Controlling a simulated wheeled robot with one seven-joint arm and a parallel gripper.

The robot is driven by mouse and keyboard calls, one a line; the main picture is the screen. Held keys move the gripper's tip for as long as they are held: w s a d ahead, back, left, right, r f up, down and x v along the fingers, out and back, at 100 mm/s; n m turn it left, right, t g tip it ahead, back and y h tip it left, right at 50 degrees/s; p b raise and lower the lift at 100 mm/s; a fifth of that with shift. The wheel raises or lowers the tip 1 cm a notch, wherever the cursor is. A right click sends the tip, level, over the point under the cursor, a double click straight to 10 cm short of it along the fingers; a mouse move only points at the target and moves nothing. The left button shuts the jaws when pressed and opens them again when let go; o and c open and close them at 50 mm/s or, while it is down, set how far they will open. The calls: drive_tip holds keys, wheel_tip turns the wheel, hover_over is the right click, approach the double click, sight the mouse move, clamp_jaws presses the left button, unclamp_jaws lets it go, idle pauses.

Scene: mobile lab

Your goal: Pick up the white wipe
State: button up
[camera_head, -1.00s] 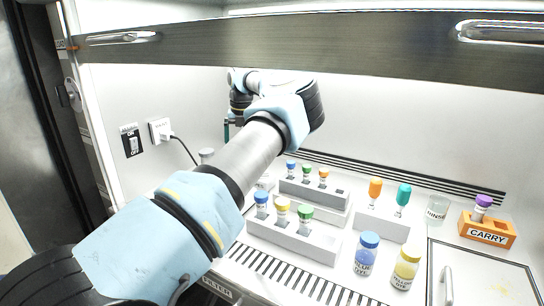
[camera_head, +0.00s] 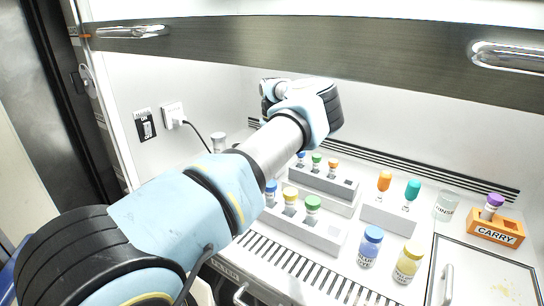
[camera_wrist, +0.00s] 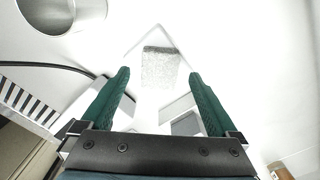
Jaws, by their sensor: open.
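A pale grey-white, speckled square (camera_wrist: 160,68), which looks like the white wipe, lies flat on a white surface in the wrist view. It is inside a faint diamond-shaped outline. My gripper (camera_wrist: 159,76) is open, its two green fingers pointing towards the square, one to each side in the picture. Nothing is held between them. I cannot tell how high the fingertips are above it. In the head view my arm reaches into the white hood, and its far links hide the fingers and the wipe.
Racks of capped vials (camera_head: 304,225) stand right of my arm. Blue-capped (camera_head: 369,247) and yellow-capped (camera_head: 408,263) bottles, a rinse beaker (camera_head: 446,206) and an orange carry holder (camera_head: 496,232) stand further right. A metal sash (camera_head: 330,52) crosses above. A round container (camera_wrist: 62,14) and black cable (camera_wrist: 45,66) lie left.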

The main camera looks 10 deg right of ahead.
drive_tip(key=shift+f, duration=0.8)
drive_tip(key=shift+c, duration=0.2)
clamp_jaws()
wheel_tip(320, 180, up, 10)
drive_tip(key=b, duration=0.1)
idle(0.3)
drive_tip(key=c, duration=0.6)
unclamp_jaws()
drive_tip(key=c, duration=0.6)
drive_tip(key=shift+c, duration=0.3)
